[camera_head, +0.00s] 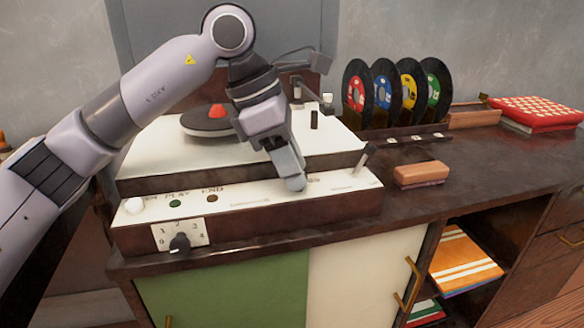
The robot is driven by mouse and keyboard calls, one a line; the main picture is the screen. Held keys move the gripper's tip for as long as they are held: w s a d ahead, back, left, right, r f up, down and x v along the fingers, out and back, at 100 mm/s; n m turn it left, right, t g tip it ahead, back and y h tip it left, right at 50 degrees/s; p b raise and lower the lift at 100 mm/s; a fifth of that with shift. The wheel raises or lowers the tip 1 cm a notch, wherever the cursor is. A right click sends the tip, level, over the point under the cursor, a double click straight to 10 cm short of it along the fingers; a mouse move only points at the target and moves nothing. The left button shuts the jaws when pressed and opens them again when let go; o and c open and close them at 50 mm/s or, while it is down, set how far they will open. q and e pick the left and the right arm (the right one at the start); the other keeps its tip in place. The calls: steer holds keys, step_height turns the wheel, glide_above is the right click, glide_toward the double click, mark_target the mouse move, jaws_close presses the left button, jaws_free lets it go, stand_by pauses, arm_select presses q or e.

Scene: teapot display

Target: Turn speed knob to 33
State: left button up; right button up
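A record player (150,180) stands on the dark cabinet. A black knob (180,243) sits on a white dial plate on its front, marked with numbers from 0 to 4. No 33 mark is clearly readable, so I cannot tell which control is the speed knob. My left gripper (294,183) points down onto the pale control strip (235,197), right of the small buttons. Its fingertips are at or just above the strip and cover part of its markings. Whether they are apart, or hold something, is hidden. My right gripper is out of view.
A dark disc with a red centre (217,112) is on the player, behind my arm. A lever (366,156) stands at the strip's right end. Several records (357,93) stand in a rack. A brown block (421,174) and red patterned box (535,112) are further right.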

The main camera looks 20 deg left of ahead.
arm_select(q)
steer(key=shift+c, duration=0.3)
jaws_close()
steer(key=shift+n, duration=0.3)
steer(key=n, duration=0.2)
steer(key=n+t+y, duration=0.1)
steer(key=n, duration=0.1)
steer(key=shift+s+d+t, duration=0.15)
steer(key=shift+s+t, duration=0.05)
steer(key=shift+t, duration=0.1)
steer(key=n, duration=0.2)
steer(key=n+t+y, duration=0.1)
steer(key=n, duration=0.1)
steer(key=shift+s+d+n, duration=0.1)
steer(key=shift+d+n, duration=0.05)
steer(key=shift+n, duration=0.15)
steer(key=shift+d+n+y+b, duration=0.1)
steer(key=shift+n+y+b, duration=0.3)
steer(key=shift+n+y, duration=0.7)
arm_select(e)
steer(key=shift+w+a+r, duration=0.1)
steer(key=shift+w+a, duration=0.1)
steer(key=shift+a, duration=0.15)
arm_select(q)
steer(key=shift+n+h, duration=0.3)
steer(key=shift+n, duration=0.1)
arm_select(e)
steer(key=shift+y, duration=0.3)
